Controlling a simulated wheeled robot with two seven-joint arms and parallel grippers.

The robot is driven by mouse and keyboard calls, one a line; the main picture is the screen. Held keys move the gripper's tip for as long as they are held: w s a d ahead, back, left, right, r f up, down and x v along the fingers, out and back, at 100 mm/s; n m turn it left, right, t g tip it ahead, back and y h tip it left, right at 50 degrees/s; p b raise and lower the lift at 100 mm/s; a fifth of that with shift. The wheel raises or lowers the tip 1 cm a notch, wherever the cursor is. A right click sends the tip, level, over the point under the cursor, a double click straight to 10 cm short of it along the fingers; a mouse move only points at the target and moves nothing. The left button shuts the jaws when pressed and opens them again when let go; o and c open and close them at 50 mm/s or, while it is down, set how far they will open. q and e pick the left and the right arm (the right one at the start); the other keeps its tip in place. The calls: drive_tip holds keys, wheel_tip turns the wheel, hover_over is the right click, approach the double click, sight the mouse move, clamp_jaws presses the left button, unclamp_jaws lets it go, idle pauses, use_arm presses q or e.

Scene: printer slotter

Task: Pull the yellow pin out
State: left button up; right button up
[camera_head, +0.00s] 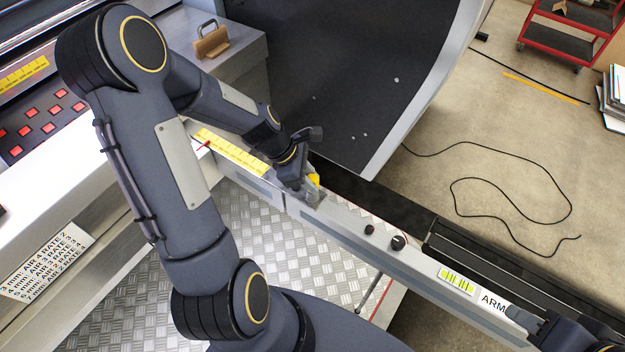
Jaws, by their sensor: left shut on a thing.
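The yellow pin (314,180) shows as a small yellow patch at the side of my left gripper, on the long grey rail (340,222). My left gripper (308,190) is shut on the yellow pin, and its fingers and wrist hide most of the pin. I cannot tell how deep the pin sits in the rail. My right gripper (522,318) is at the lower right, at the rail's end beside the "ARM" label. Its fingers are small and partly hidden, so I cannot tell whether they are open.
Two dark knobs (398,242) and a green-yellow label (456,280) are on the rail. A large dark curved panel (345,75) stands behind it. A machine with red buttons (47,128) is at the left. A black cable (500,185) lies on the open floor at the right.

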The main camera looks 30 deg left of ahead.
use_arm(q)
drive_tip(key=shift+r+p, duration=2.85)
drive_tip(key=shift+r, duration=0.3)
